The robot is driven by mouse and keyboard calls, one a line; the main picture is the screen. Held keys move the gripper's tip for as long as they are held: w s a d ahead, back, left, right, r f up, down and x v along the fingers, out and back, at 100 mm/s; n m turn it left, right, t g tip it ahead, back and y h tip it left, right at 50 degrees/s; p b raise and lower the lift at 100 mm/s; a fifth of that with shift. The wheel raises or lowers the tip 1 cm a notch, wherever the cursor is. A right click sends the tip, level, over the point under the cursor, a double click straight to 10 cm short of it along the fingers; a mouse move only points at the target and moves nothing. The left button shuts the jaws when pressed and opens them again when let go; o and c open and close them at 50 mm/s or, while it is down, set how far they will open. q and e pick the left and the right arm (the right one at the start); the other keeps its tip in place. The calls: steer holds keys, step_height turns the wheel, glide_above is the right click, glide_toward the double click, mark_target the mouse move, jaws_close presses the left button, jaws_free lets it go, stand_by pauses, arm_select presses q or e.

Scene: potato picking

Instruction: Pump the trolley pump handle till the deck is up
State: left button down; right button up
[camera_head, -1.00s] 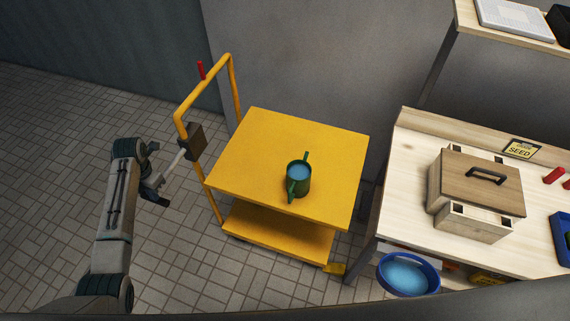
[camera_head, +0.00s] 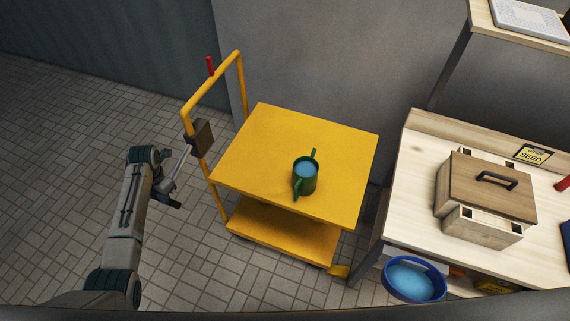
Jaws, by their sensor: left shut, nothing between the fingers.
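The yellow trolley (camera_head: 262,141) stands in the middle, its deck well above its lower base shelf (camera_head: 275,232). A green watering can (camera_head: 306,175) sits upright on the deck. A dark block (camera_head: 202,137) is fixed to the push-frame post, and a light pump handle (camera_head: 181,160) sticks out from it down to the left. My left gripper (camera_head: 174,193) is shut and empty, beside the handle's outer end. Whether it touches the handle I cannot tell. My right gripper is not in view.
A wooden bench (camera_head: 408,188) with a lidded wooden box (camera_head: 487,187) stands right of the trolley. A blue tub of water (camera_head: 413,277) sits low beside the bench. A red lever (camera_head: 210,66) tops the trolley frame (camera_head: 222,72). The tiled floor at left is clear.

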arm_select(q)
steer(key=shift+f, duration=0.4)
steer(key=r+p, duration=0.2)
steer(key=r, duration=0.1)
steer(key=shift+w+r, duration=0.2)
steer(key=shift+r, duration=0.05)
steer(key=shift+w+d+r, duration=0.1)
steer(key=shift+r, duration=0.2)
step_height(320, 180, up, 9)
steer(key=w, duration=0.1)
steer(key=shift+w+d+r, duration=0.15)
steer(key=shift+w+d, duration=0.05)
steer(key=shift+d, duration=0.1)
steer(key=shift+s+a+f, duration=0.1)
steer(key=shift+s+f, duration=0.2)
steer(key=shift+f, duration=0.7)
steer(key=shift+s+a+f, duration=0.15)
steer(key=shift+s+f, duration=0.15)
steer(key=shift+f, duration=0.7)
steer(key=shift+s+a+f, duration=0.1)
steer(key=shift+s+f, duration=0.2)
steer(key=shift+f, duration=0.7)
